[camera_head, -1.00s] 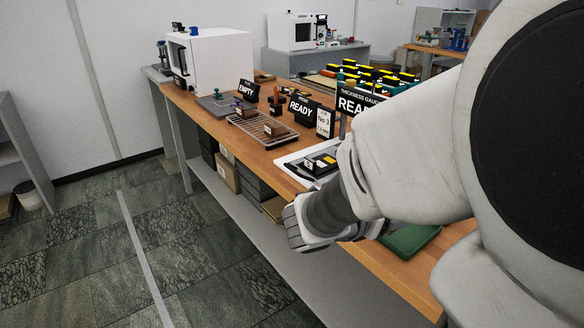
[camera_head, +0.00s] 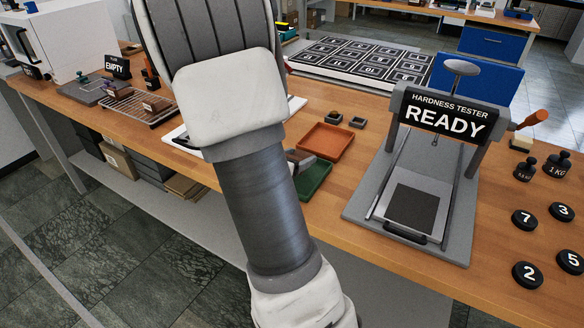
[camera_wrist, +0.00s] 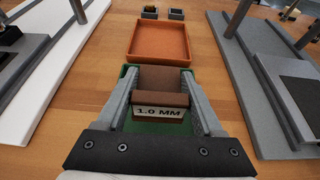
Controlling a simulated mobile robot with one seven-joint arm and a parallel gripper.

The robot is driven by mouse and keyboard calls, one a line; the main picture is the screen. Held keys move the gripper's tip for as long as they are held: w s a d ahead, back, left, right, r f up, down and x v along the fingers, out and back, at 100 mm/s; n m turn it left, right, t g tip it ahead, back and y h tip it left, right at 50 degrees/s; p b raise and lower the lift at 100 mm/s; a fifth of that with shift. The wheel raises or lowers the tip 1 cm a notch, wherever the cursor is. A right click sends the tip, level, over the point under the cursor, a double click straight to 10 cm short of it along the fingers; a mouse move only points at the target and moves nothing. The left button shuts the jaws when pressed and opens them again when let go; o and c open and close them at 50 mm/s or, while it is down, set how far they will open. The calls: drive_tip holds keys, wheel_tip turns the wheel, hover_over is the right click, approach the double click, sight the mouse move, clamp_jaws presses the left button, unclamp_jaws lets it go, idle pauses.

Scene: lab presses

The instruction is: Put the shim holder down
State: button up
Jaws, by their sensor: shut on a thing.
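The shim holder (camera_wrist: 165,99) is a brown block with a white "1.0 MM" label. In the wrist view my gripper (camera_wrist: 165,80) has one grey finger on each side of it and is shut on it. A green tray or mat (camera_wrist: 130,126) lies right below and around the holder; I cannot tell whether the holder touches it. In the head view the green tray (camera_head: 316,182) shows to the right of my arm, which hides most of the gripper and holder.
An orange tray (camera_wrist: 160,42) lies just beyond the green one, with two small dark cups (camera_head: 345,119) behind it. The hardness tester (camera_head: 440,120) stands at right, signed READY. Numbered black weights (camera_head: 528,275) lie further right. A white-based device (camera_wrist: 48,62) is at left.

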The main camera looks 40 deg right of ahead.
drive_tip(key=shift+w+d+f, duration=0.1)
drive_tip(key=shift+d+f, duration=0.1)
drive_tip(key=shift+f, duration=0.05)
drive_tip(key=shift+f+b, duration=0.65)
drive_tip(key=shift+f, duration=1.2)
drive_tip(key=shift+f, duration=0.2)
drive_tip(key=o, duration=1.4)
drive_tip(key=shift+c, duration=0.2)
drive_tip(key=shift+r, duration=0.15)
